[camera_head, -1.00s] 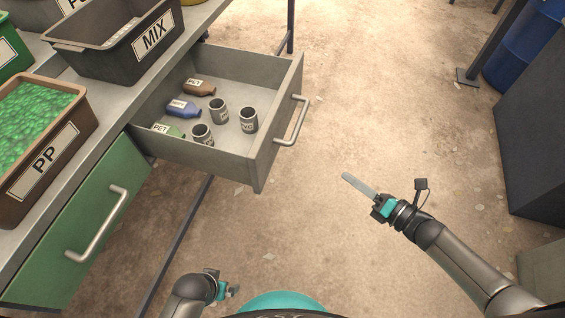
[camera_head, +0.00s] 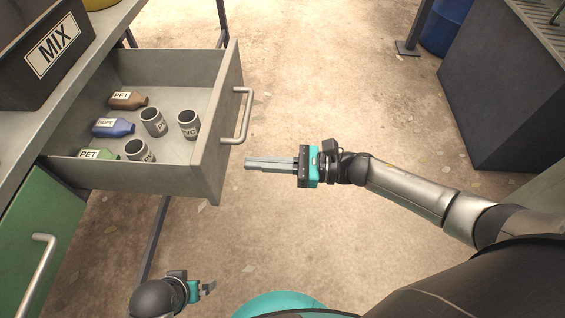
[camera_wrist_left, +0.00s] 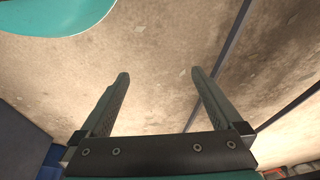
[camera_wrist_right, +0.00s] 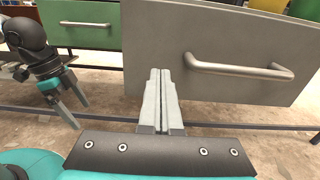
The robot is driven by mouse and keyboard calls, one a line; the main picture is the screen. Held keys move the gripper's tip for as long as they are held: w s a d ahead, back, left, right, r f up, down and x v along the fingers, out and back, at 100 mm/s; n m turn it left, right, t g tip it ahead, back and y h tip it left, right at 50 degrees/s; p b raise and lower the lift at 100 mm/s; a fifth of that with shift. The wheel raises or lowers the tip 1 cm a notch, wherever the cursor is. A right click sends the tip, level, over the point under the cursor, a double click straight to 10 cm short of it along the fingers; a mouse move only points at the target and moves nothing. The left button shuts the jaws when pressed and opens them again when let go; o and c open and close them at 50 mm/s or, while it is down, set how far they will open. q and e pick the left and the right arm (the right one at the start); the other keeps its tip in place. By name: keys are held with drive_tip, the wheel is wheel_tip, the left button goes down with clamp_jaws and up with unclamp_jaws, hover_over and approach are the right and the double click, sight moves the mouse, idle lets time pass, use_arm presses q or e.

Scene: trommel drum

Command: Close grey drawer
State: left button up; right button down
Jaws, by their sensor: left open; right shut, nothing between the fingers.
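The grey drawer (camera_head: 205,150) stands pulled out from the bench in the head view, with a bar handle (camera_head: 243,115) on its front. Inside lie brown, blue and green bottles and several grey PVC cups. My right gripper (camera_head: 250,164) is shut and empty, just right of the drawer front and a little below the handle in the picture, its fingers pointing at the front. The right wrist view shows the drawer front (camera_wrist_right: 160,50) close ahead, with the handle (camera_wrist_right: 240,70) right of the fingers (camera_wrist_right: 160,85). My left gripper (camera_head: 208,289) is open and empty, low and apart from the drawer.
A green drawer (camera_head: 30,225) with its own handle is shut at the lower left. A dark MIX bin (camera_head: 50,50) stands on the bench top. A dark cabinet (camera_head: 510,90) and a blue barrel (camera_head: 445,25) stand at the right. The floor between is clear.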

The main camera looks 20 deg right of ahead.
sight(217, 161)
drive_tip(key=x, duration=0.4)
drive_tip(key=shift+a, duration=0.15)
drive_tip(key=shift+w+a+b, duration=0.2)
drive_tip(key=shift+a+b, duration=0.1)
drive_tip(key=shift+a, duration=0.15)
use_arm(q)
drive_tip(key=shift+w+d+r, duration=0.1)
drive_tip(key=shift+w+r, duration=0.35)
drive_tip(key=shift+r, duration=0.4)
drive_tip(key=shift+s, duration=0.1)
drive_tip(key=shift+f, duration=0.1)
use_arm(e)
drive_tip(key=shift+w+a, duration=0.1)
drive_tip(key=shift+a, duration=0.05)
